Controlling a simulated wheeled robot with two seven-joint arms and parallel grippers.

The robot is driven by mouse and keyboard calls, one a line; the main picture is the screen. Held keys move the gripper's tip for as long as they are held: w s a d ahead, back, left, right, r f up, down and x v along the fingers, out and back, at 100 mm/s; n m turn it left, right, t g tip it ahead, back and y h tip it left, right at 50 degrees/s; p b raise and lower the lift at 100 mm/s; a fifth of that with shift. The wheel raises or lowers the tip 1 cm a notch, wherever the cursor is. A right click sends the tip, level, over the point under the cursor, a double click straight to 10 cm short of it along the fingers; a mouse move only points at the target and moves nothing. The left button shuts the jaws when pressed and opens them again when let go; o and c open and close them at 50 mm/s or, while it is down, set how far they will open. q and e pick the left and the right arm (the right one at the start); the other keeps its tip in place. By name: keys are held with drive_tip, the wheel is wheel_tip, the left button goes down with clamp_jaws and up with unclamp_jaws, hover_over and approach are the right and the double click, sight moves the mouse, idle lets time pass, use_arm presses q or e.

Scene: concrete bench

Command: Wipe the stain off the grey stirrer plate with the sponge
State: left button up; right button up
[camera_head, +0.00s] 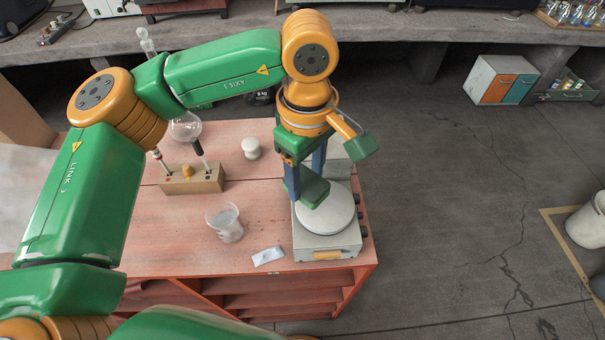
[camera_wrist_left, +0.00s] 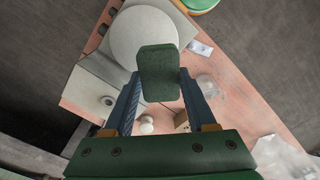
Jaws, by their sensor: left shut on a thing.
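My left gripper (camera_head: 305,181) is shut on a dark green sponge (camera_head: 315,191). In the left wrist view the sponge (camera_wrist_left: 158,72) sits between the two blue fingers of the gripper (camera_wrist_left: 161,82). The grey stirrer plate (camera_head: 327,213) is a pale round disc on a boxy base (camera_head: 328,244) at the table's right end. The sponge overlaps the disc's back left part in the head view; I cannot tell whether it touches. The disc (camera_wrist_left: 143,32) also shows in the left wrist view. I make out no stain on its visible part. My right gripper is out of view.
A glass beaker (camera_head: 227,224) and a small white packet (camera_head: 268,256) lie left of the stirrer. A wooden block stand (camera_head: 192,181) with a flask (camera_head: 186,127) and a white knobbed item (camera_head: 251,148) stand farther back. The table's right edge is close.

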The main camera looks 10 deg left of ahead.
use_arm(q)
wheel_tip(320, 180, up, 3)
drive_tip(key=shift+a+f+p, duration=0.1)
drive_tip(key=shift+a+p, duration=0.05)
drive_tip(key=shift+p, duration=0.65)
drive_tip(key=shift+r, duration=0.4)
drive_tip(key=shift+f, duration=0.1)
